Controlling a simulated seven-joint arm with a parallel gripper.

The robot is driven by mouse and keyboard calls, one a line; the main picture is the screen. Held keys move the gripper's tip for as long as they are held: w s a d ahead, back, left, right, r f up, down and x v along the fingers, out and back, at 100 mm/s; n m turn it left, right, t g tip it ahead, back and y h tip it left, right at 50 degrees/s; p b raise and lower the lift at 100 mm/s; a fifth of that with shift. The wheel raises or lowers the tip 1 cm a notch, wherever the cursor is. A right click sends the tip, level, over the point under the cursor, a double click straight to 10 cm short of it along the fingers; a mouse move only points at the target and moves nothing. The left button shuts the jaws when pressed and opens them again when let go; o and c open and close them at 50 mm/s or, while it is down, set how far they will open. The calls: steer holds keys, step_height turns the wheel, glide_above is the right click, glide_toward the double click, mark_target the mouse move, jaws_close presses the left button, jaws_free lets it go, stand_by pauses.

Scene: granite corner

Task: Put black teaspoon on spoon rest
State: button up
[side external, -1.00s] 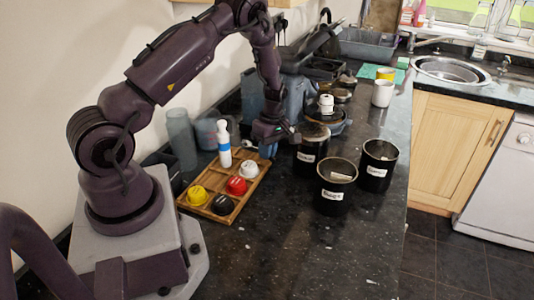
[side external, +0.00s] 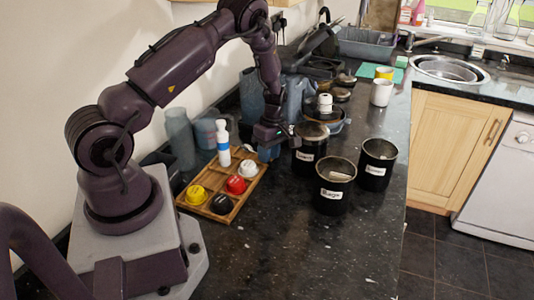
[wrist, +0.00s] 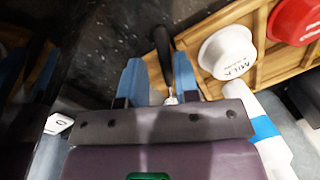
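The black teaspoon (wrist: 162,48) shows in the wrist view as a black handle with a bright metal part near my gripper's base. It lies at the end of the wooden tray (wrist: 262,74). My gripper (wrist: 160,72) has two blue fingers, one on each side of the spoon, with a gap to the left of the handle. It looks open and points down. In the side view my gripper (side external: 268,153) is low at the tray's far end (side external: 243,200), and the spoon is hidden there. I cannot identify a spoon rest in either view.
The tray holds yellow (side external: 196,195), red (side external: 236,184), black (side external: 222,204) and white (side external: 248,168) pods or cups. Black labelled canisters (side external: 333,187) stand close right of my gripper. The front counter is clear.

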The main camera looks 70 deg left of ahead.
steer(key=shift+s+d+f, duration=0.3)
steer(key=shift+s+f, duration=0.15)
steer(key=shift+s, duration=0.15)
step_height(320, 180, up, 13)
steer(key=w+a, duration=0.1)
steer(key=w, duration=0.1)
steer(key=shift+w+r, duration=0.15)
steer(key=shift+a, duration=0.1)
steer(key=s+d+r+m+t, duration=0.3)
steer(key=s+d+r+m, duration=0.5)
steer(key=d+r+m, duration=0.2)
steer(key=s+d+r+m+t, duration=0.3)
steer(key=s+d+r+m, duration=0.5)
steer(key=d+r+m, duration=0.2)
steer(key=d+m, duration=0.2)
steer(key=shift+s+d+r+m+t+y, duration=0.3)
steer(key=shift+d+r+t+y, duration=0.1)
